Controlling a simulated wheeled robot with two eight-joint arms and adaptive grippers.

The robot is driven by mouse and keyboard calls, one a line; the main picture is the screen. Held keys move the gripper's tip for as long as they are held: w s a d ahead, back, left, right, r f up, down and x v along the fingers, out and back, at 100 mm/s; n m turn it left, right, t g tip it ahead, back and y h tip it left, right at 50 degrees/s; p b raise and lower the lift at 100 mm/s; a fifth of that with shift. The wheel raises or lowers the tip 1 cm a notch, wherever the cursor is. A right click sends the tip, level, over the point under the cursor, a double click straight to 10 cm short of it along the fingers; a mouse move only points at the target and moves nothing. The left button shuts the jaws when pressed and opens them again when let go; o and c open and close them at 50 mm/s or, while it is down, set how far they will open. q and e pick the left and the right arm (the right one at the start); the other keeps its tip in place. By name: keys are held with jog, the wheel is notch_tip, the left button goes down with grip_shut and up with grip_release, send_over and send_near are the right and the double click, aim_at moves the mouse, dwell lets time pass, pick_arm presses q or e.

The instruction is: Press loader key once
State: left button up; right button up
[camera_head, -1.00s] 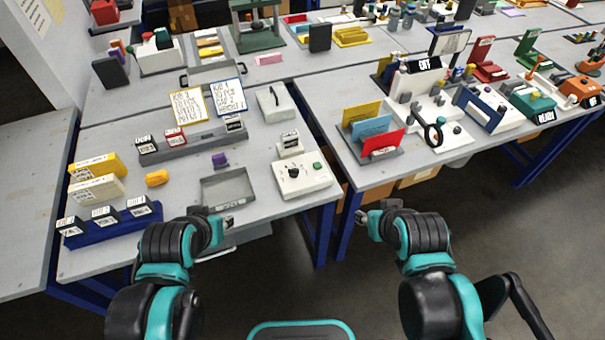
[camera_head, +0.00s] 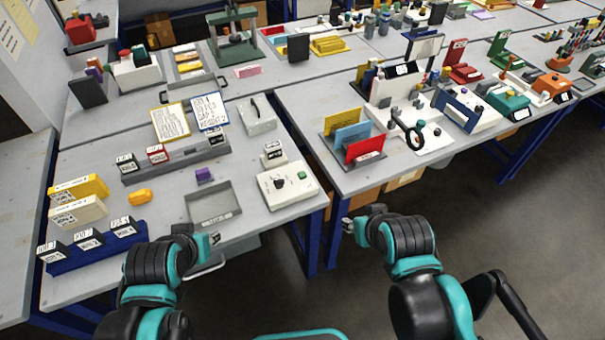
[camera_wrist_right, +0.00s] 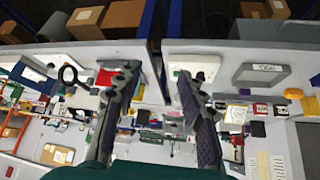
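No key that I can read as the loader key shows. A white control box (camera_head: 287,186) with a black knob and a green button (camera_head: 302,174) stands at the front right corner of the left table. A white machine (camera_head: 420,128) with a dark display and a black ring stands on the right table. My left gripper (camera_head: 214,240) is in front of the left table's edge, small and partly hidden by its wrist. My right gripper (camera_head: 347,225) is in front of the gap between the tables. In the right wrist view its fingers (camera_wrist_right: 157,72) are apart with nothing between them.
A grey open tray (camera_head: 214,206) lies left of the control box. A blue rack (camera_head: 90,250) with labelled blocks stands at the left table's front. Red, blue and yellow cards (camera_head: 352,138) stand at the right table's near corner. The floor between the tables is clear.

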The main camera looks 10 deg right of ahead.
grip_shut()
dwell(1.2)
